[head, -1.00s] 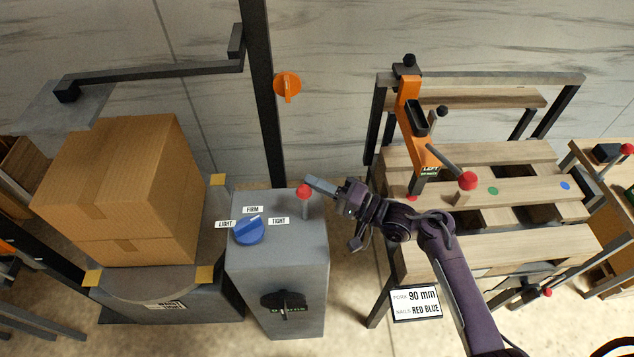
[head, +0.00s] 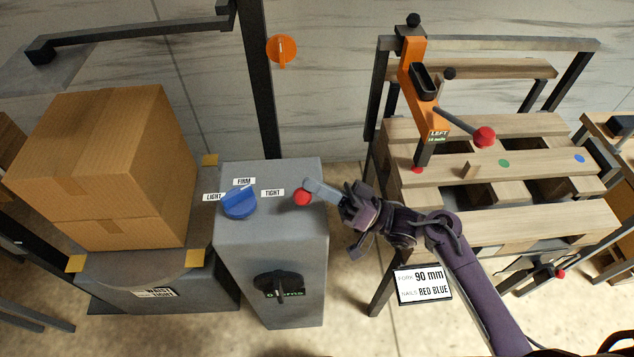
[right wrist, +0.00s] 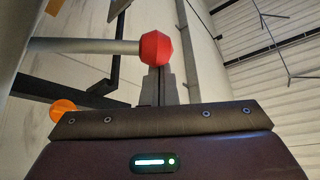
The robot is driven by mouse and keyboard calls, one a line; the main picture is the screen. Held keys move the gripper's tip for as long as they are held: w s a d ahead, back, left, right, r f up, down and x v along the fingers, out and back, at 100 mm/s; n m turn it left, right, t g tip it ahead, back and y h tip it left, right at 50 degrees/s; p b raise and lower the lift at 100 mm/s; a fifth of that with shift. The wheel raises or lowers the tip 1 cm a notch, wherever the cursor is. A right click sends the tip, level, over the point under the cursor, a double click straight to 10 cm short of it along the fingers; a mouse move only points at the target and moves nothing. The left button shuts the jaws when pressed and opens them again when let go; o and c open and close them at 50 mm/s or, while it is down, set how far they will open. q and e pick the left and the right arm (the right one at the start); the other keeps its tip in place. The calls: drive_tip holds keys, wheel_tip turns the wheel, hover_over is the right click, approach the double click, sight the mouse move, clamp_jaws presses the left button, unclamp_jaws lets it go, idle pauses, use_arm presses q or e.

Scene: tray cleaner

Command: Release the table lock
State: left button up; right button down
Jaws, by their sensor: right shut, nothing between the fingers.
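A lever with a red knob (head: 303,197) stands on the top of the grey cabinet (head: 270,240), near its right side. In the head view its rod is hidden now. In the right wrist view the red knob (right wrist: 157,48) sits on the end of a grey rod coming from the left. My right gripper (head: 311,187) is shut and empty, with its tips right at the knob, on its far side in the head view. My left gripper is not in view.
A blue dial (head: 239,204) marked LIGHT, FIRM and TIGHT and a black knob (head: 278,286) are on the cabinet. A cardboard box (head: 110,170) stands on the turntable (head: 135,268) at left. A pallet (head: 545,217) with an orange tool (head: 425,95) is at right.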

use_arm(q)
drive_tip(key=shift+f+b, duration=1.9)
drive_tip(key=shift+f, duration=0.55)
use_arm(e)
drive_tip(key=shift+s+f+n+g+y, duration=0.3)
drive_tip(key=shift+s+f+n+g, duration=0.3)
drive_tip(key=shift+n, duration=0.5)
drive_tip(key=shift+s+f+n+g+y, duration=0.3)
drive_tip(key=shift+s+f+n+g, duration=0.25)
drive_tip(key=shift+n, duration=0.55)
drive_tip(key=shift+r, duration=0.1)
wheel_tip(320, 180, up, 5)
drive_tip(key=w+p, duration=0.2)
drive_tip(key=p, duration=0.2)
use_arm(q)
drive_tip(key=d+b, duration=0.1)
drive_tip(key=b, duration=0.3)
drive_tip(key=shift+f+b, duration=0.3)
use_arm(e)
drive_tip(key=v, duration=1.1)
drive_tip(key=shift+f, duration=0.35)
drive_tip(key=shift+s, duration=0.1)
